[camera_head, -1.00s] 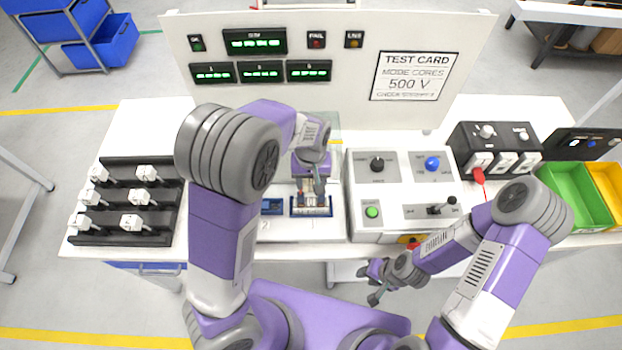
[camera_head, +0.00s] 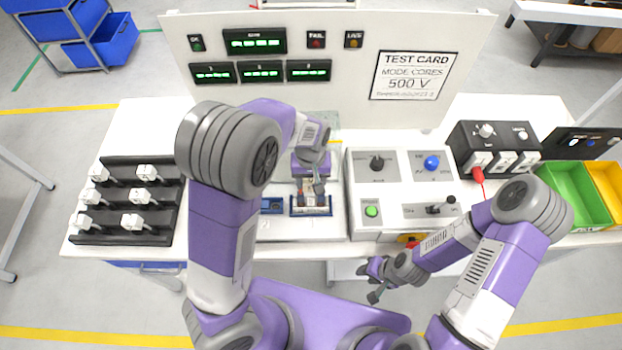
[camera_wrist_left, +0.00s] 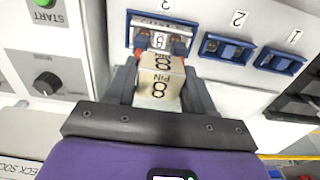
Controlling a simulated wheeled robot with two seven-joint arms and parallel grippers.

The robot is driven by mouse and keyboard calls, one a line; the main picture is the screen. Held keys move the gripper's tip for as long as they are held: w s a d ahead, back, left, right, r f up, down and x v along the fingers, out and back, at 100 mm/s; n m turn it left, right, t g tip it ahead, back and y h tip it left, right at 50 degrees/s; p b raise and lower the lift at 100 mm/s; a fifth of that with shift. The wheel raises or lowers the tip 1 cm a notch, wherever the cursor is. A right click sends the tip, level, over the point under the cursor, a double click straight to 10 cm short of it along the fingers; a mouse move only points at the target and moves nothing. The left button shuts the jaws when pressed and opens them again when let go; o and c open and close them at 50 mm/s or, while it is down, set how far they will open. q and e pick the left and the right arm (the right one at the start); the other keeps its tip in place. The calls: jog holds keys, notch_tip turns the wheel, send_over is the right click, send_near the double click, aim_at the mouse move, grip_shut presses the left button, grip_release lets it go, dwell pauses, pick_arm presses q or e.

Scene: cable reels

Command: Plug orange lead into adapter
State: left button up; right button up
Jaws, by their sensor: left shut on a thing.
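My left gripper (camera_wrist_left: 160,84) is shut on a beige block (camera_wrist_left: 160,82) marked "8 PIN", probably the adapter. The block is at the blue-framed socket marked 3 (camera_wrist_left: 161,36); how deep it sits I cannot tell. In the head view my left gripper (camera_head: 309,190) is over the same socket, partly hiding it. A red-orange plug (camera_head: 479,173) with a thin red wire sits at the front of the black box on the right; it may be the orange lead. My right gripper (camera_head: 369,283) looks open and empty, in front of the bench edge.
A black rack (camera_head: 125,200) with several white plugs stands at the left. Sockets 2 (camera_wrist_left: 227,48) and 1 (camera_wrist_left: 281,62) look empty. The control console (camera_head: 390,195) is right of the sockets. Green (camera_head: 575,197) and yellow bins are at the far right. The test panel (camera_head: 350,70) rises behind.

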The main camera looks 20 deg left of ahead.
pick_arm(q)
jog(key=shift+f, duration=0.2)
jog(key=shift+f+b, duration=1.15)
jog(key=shift+f, duration=0.35)
jog(key=o, duration=1.2)
notch_tip(320, 180, up, 8)
jog(key=shift+f+p, duration=0.25)
jog(key=shift+p, duration=0.25)
notch_tip(320, 180, up, 11)
jog(key=p, duration=0.9)
jog(key=shift+r+p, duration=0.1)
jog(key=shift+p, duration=0.3)
